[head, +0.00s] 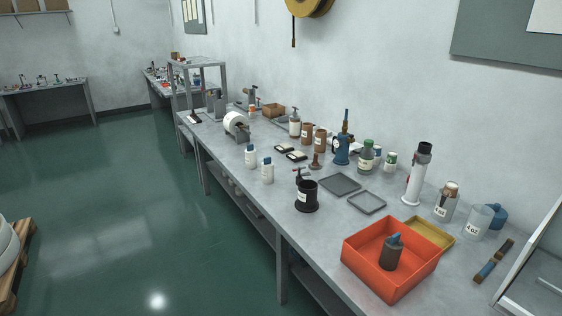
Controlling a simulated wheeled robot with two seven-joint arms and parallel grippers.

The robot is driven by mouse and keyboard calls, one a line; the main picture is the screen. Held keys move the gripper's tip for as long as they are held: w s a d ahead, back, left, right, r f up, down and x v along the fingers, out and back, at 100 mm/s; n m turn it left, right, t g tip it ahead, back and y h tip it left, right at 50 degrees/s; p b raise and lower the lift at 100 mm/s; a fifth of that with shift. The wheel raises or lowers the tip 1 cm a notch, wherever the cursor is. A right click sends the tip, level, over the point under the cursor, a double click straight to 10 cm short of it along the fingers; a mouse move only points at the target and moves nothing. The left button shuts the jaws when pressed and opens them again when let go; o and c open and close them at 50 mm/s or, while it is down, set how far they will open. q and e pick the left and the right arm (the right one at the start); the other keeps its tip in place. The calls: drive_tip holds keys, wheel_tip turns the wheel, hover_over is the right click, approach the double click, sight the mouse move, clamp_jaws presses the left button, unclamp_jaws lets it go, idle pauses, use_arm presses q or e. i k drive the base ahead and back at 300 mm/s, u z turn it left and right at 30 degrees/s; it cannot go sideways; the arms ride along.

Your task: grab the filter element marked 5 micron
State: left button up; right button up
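No marking of 5 micron can be read at this size, so I cannot tell which item is the filter element. Two brown cylinders with pale labels, one (307,133) beside the other (320,139), stand upright toward the back of the long grey bench (327,225). A white roll-like cylinder (235,122) lies farther along it. Neither of my grippers is in view.
An orange-red bin (365,265) holding a dark grey blue-topped container (391,255) stands at the near end. A black pot (306,196), a tall white cylinder (417,180), flat grey trays (340,184) and several bottles crowd the bench. The green floor (130,200) at left is open.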

sight(268, 166)
drive_tip(key=u, duration=0.35)
drive_tip(key=i, duration=2.15)
drive_tip(key=u, duration=0.65)
